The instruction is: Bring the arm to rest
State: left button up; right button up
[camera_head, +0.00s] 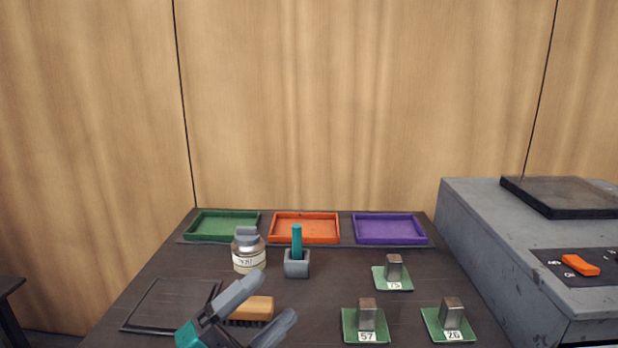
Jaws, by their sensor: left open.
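My left gripper (262,303) comes in at the bottom of the head view, left of the middle. Its two grey fingers are spread apart with nothing held between them. My right gripper is not in view.
A labelled jar (248,254) and a grey holder (297,268) with a teal handle stand mid-table. Green (222,238), orange (305,241) and purple (389,242) trays line the back. Metal blocks sit on green plates (377,325) at right. A grey machine (480,240) stands beyond.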

pick_arm(q)
jog(key=a+f+n+t+y+p, duration=0.1)
jog(key=a+f+n+t+y, duration=0.35)
jog(key=f+n+y, duration=0.65)
jog(key=s+a+f+n+g+y, duration=0.2)
jog(key=s+a+f+n+g, duration=0.1)
jog(key=s+f+n, duration=0.3)
jog(key=s+a+f+n+g+y+p, duration=0.1)
jog(key=s+a+f+n+g+y, duration=0.2)
jog(key=s+f+n, duration=0.3)
notch_tip(320, 180, down, 4)
jog(key=shift+s+a+f+g+y+p, duration=0.15)
jog(key=shift+s+a+g+y+p, duration=0.25)
jog(key=shift+g, duration=0.45)
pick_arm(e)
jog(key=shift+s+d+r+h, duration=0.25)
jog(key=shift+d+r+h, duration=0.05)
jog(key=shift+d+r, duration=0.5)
pick_arm(q)
jog(key=shift+a, duration=0.1)
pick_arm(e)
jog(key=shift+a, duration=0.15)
